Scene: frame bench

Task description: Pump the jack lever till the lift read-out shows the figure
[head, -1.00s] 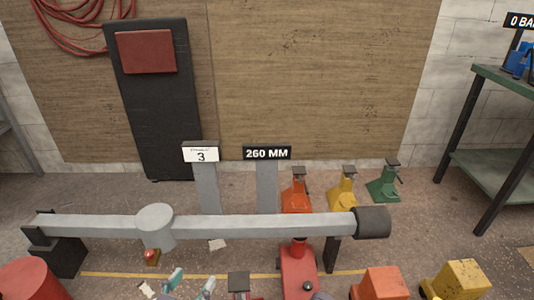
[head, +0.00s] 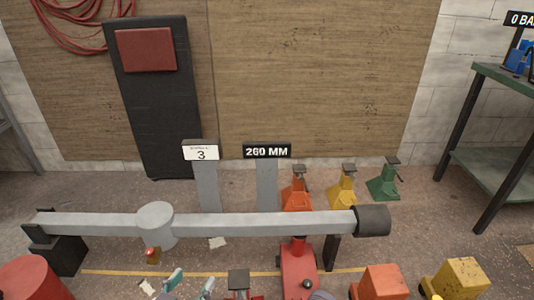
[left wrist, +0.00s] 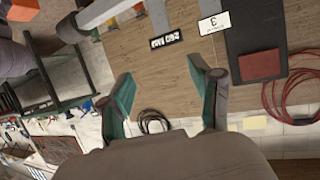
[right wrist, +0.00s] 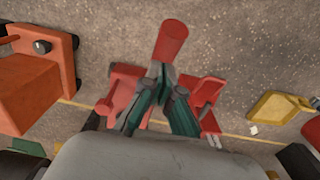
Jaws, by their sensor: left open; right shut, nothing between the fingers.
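The lift read-out (head: 267,152) shows 260 MM on a grey post; it also shows upside down in the left wrist view (left wrist: 166,40). A red jack (head: 297,270) stands beneath the long grey beam (head: 265,224). In the right wrist view the lever's red grip (right wrist: 171,41) sticks out just beyond the tips of my right gripper (right wrist: 160,92). That gripper is shut and holds nothing; whether it touches the lever I cannot tell. My left gripper (head: 191,284) is open and empty at the bottom of the head view; its spread teal fingers (left wrist: 164,80) show in the left wrist view.
A white card (head: 201,152) reads 3; its small print is unreadable. Orange (head: 297,190), yellow (head: 344,190) and green (head: 385,182) stands are behind the beam. Orange (head: 381,282) and yellow (head: 462,280) blocks lie front right. A green bench (head: 505,82) stands right.

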